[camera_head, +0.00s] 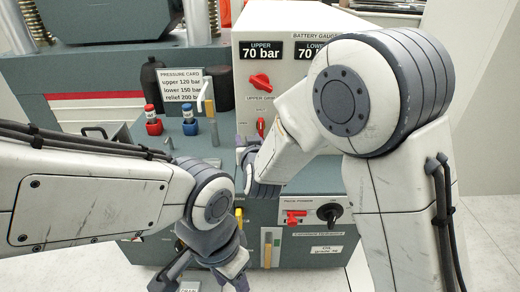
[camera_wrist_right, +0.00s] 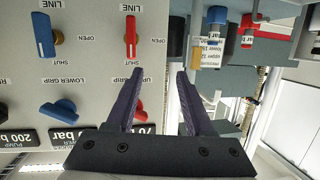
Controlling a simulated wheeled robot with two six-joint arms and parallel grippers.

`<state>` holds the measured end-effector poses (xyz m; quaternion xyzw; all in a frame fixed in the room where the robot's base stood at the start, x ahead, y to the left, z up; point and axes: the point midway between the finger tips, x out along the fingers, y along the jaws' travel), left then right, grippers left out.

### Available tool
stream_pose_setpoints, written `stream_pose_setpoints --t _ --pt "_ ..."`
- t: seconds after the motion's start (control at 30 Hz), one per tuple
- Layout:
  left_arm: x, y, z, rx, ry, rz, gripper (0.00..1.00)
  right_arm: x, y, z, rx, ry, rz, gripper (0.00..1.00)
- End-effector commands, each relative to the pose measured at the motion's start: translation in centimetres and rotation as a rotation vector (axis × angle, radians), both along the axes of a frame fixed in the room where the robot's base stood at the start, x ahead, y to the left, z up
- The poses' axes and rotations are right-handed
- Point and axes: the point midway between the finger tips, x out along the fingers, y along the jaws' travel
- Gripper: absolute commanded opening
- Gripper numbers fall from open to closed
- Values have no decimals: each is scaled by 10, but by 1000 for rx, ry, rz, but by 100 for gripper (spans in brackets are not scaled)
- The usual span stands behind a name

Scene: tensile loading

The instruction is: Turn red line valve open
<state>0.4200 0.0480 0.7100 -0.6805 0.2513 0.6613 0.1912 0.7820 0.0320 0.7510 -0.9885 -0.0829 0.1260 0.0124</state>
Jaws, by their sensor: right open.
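The red line valve (camera_head: 261,127) is a narrow red lever on the white gauge panel. In the right wrist view, which is upside down, the red line valve (camera_wrist_right: 131,35) stands lengthwise with an end toward the SHUT label; the OPEN label is to its side. My right gripper (camera_wrist_right: 160,74) is open and empty, its fingertips apart from the lever and short of it. In the head view my right gripper (camera_head: 254,170) is near the panel's lower left edge, partly hidden by its arm.
The red upper grip valve (camera_head: 260,81) is above the line valve. The blue line valve (camera_wrist_right: 44,35) and blue lower grip valve (camera_wrist_right: 59,108) show in the wrist view. A pressure card (camera_head: 181,85) and red and blue bottle-like fittings (camera_head: 153,120) stand left of the panel.

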Motion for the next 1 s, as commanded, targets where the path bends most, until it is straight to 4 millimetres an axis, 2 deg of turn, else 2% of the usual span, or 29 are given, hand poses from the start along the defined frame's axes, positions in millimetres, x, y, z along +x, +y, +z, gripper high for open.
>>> stream_pose_setpoints --t 0.03,0.2,0.47,0.8,1.0 --pt "0 0 -30 0 0 0 50 10 -7 -29 -6 -53 -38 52" --pt "0 0 -56 0 0 0 50 27 -27 -45 -21 -197 -132 52" --pt "0 0 -63 -1 -1 0 50 43 -35 -46 -29 -257 -170 52" --pt "0 0 -78 -1 -1 0 50 105 -35 -46 -28 -255 -168 52" --pt "0 0 -82 -1 -1 0 50 129 -34 -46 -28 -254 -167 52"
